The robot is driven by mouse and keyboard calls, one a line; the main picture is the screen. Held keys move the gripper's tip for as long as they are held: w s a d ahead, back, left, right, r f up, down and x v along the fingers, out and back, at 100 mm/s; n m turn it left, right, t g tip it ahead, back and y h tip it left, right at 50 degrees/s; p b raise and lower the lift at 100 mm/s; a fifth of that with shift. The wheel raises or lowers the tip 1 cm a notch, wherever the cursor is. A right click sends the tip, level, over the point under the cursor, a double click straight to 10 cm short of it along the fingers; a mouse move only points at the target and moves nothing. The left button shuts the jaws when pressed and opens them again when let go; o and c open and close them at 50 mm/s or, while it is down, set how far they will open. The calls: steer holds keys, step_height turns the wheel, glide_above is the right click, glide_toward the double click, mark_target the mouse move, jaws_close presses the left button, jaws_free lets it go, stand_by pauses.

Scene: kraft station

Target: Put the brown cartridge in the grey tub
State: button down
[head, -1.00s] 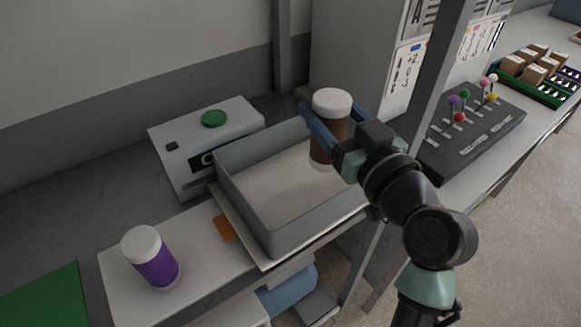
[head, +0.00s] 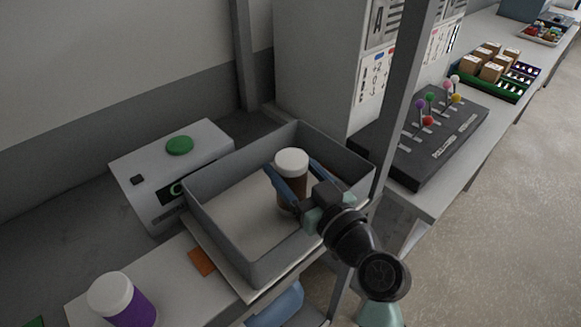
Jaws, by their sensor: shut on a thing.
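The brown cartridge (head: 291,193) has a white cap and stands about upright between the blue fingers of my gripper (head: 291,185). My gripper is shut on it. The cartridge is inside the outline of the grey tub (head: 224,238), towards its right side, with its lower part below the rim level in the picture. I cannot tell whether its base touches the tub floor. The tub is a rectangular open box with a pale floor, and I see nothing else in it. My gripper reaches in over the tub's front right wall.
A purple cartridge (head: 122,300) with a white cap stands at the lower left. A grey device with a green button (head: 180,145) is behind the tub. A grey post (head: 404,90) rises close to the right of my arm. A lever panel (head: 426,150) lies beyond it.

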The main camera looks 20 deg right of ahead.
steer(key=shift+f+b, duration=0.3)
steer(key=shift+b, duration=0.2)
steer(key=shift+f+b, duration=0.25)
steer(key=shift+b, duration=0.15)
steer(key=shift+c, duration=0.2)
jaws_free()
